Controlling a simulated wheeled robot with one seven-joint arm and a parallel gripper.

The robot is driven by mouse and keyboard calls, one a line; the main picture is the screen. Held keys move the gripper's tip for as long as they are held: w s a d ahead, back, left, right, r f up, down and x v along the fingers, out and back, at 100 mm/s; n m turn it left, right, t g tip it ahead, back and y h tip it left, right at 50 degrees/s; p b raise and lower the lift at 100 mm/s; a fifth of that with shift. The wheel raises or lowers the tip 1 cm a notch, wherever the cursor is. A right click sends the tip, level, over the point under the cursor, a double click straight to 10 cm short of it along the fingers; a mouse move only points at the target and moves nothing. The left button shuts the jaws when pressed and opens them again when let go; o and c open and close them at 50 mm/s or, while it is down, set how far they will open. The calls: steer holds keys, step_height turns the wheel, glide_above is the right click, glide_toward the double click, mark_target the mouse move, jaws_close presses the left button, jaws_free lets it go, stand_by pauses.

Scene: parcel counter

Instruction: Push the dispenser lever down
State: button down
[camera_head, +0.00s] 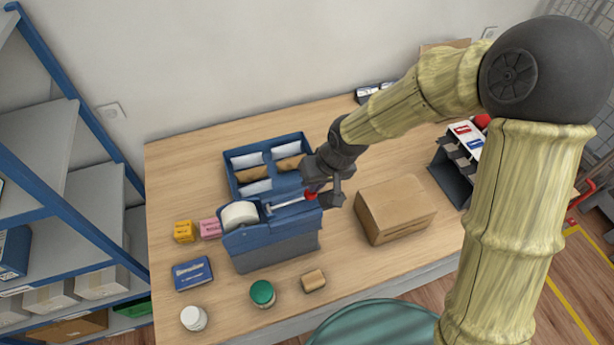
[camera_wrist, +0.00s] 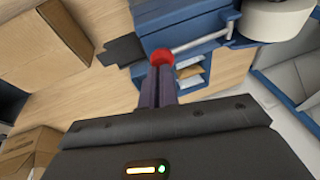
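The dispenser (camera_head: 272,241) is a blue and grey unit with a white roll (camera_head: 239,214) on top, near the front left of the table. Its lever (camera_head: 290,203) is a thin silver rod ending in a red knob (camera_head: 311,195). In the wrist view the rod (camera_wrist: 200,42) runs from beside the roll to the red knob (camera_wrist: 161,57). My gripper (camera_head: 318,193) is at the knob end. In the wrist view my gripper's fingers (camera_wrist: 160,72) are together, with the knob right at their tips. I cannot tell whether they touch it.
A blue tray (camera_head: 231,181) of packets stands behind the dispenser. A cardboard box (camera_head: 395,208) sits to its right. Small boxes, a green-lidded jar (camera_head: 262,293) and a white jar (camera_head: 194,318) lie left and in front. A dark rack (camera_head: 452,178) stands at the far right.

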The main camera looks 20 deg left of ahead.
steer(key=w+p+v, duration=0.1)
steer(key=v, duration=1.2)
steer(key=shift+w+r+p, duration=0.25)
steer(key=shift+r+p, duration=0.05)
steer(key=shift+r, duration=0.2)
steer(key=shift+w+a, duration=0.1)
steer(key=s+d+f+m+h+b, duration=0.1)
steer(key=d+f, duration=0.3)
steer(key=d, duration=0.4)
steer(key=s+d+f+m+t+h+b, duration=0.1)
steer(key=s+d+f+m+b, duration=0.1)
steer(key=d, duration=0.7)
steer(key=s+d+f+m+h+b, duration=0.1)
steer(key=d+f+m+b, duration=0.3)
steer(key=d, duration=0.5)
step_height(320, 180, down, 3)
steer(key=shift+s+r+t+h, duration=0.1)
steer(key=shift+s+t+h, duration=0.2)
steer(key=shift+t, duration=0.1)
steer(key=shift+w+d, duration=0.1)
steer(key=shift+d, duration=0.05)
